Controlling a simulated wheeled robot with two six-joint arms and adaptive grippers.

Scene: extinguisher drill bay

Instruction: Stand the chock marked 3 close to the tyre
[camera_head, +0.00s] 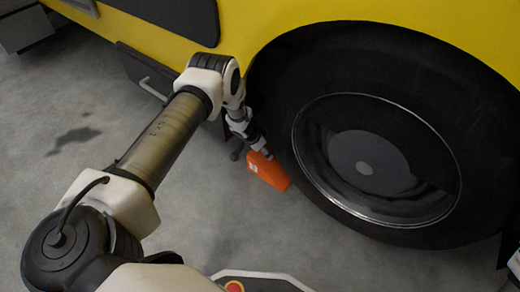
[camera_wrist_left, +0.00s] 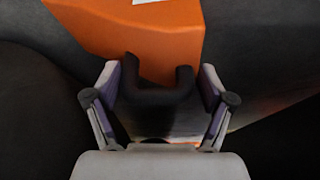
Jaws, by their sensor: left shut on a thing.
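An orange chock (camera_head: 268,172) with a white label is at the left side of the black tyre (camera_head: 282,115) in the head view. The number on the label is too small to read. The chock fills the top of the left wrist view (camera_wrist_left: 165,50), with a black handle (camera_wrist_left: 157,98) on its near side. My left gripper (camera_head: 262,152) is shut on that handle, a finger on each side of it (camera_wrist_left: 158,100). I cannot tell whether the chock rests on the floor or touches the tyre. My right gripper is not in view.
The tyre belongs to a yellow vehicle (camera_head: 285,14) whose body overhangs the wheel. A dark panel with a handle (camera_head: 150,82) is left of the wheel arch. The grey floor (camera_head: 225,215) left of and in front of the chock is clear, apart from a dark stain (camera_head: 74,138).

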